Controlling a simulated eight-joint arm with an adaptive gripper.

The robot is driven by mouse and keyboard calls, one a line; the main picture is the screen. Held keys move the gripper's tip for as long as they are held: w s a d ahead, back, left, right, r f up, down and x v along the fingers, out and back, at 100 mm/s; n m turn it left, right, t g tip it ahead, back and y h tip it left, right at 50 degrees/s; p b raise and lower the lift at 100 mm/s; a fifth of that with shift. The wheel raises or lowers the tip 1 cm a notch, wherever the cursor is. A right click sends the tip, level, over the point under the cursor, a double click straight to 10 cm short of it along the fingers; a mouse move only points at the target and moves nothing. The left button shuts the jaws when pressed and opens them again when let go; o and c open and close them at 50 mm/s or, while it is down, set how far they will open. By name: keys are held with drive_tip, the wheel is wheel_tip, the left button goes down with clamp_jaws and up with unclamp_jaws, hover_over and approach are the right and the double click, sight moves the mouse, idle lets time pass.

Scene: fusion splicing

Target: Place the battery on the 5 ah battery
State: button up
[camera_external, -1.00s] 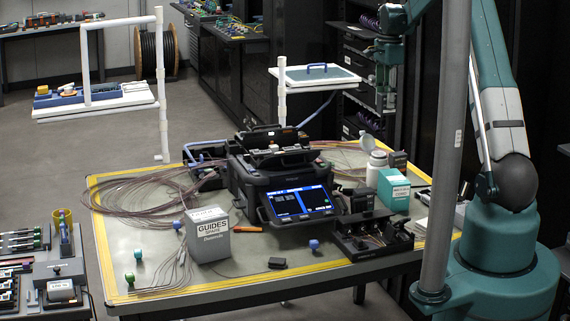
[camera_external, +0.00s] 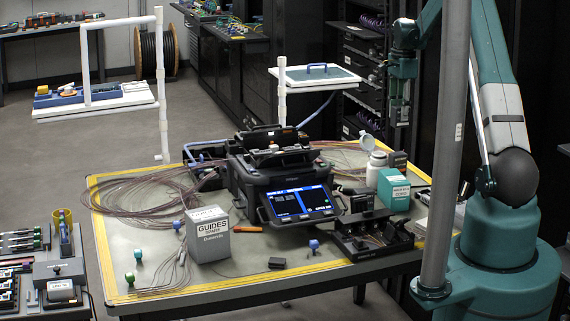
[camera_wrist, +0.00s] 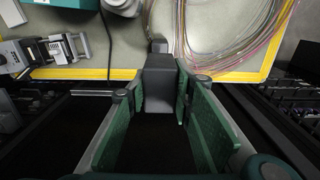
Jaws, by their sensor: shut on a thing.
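My gripper (camera_wrist: 158,110) has green fingers in the wrist view, shut on a dark grey block (camera_wrist: 160,72), likely the battery. The block is held between both fingers, with its far end over the table's yellow-striped edge in that view. In the external view my gripper (camera_external: 400,98) is at the upper right, in front of the dark racks, and the block is hard to make out there. A small dark block (camera_external: 277,263) lies flat near the table's front edge. I cannot read which thing is the 5 ah battery.
The splicer (camera_external: 284,180) with its lit screen stands mid-table. A grey guides box (camera_external: 208,240), a teal box (camera_external: 394,190), a white bottle (camera_external: 376,166) and a black open tray (camera_external: 372,238) surround it. Loose fibres (camera_external: 150,193) cover the left. A grey pole (camera_external: 452,150) stands before my arm.

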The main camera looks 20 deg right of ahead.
drive_tip(key=shift+f, duration=0.1)
drive_tip(key=shift+f, duration=3)
drive_tip(key=shift+f, duration=1.9)
drive_tip(key=shift+f, duration=0.15)
drive_tip(key=o, duration=1.1)
drive_tip(key=shift+o, duration=0.2)
wheel_tip(320, 180, up, 12)
drive_tip(key=shift+r, duration=0.15)
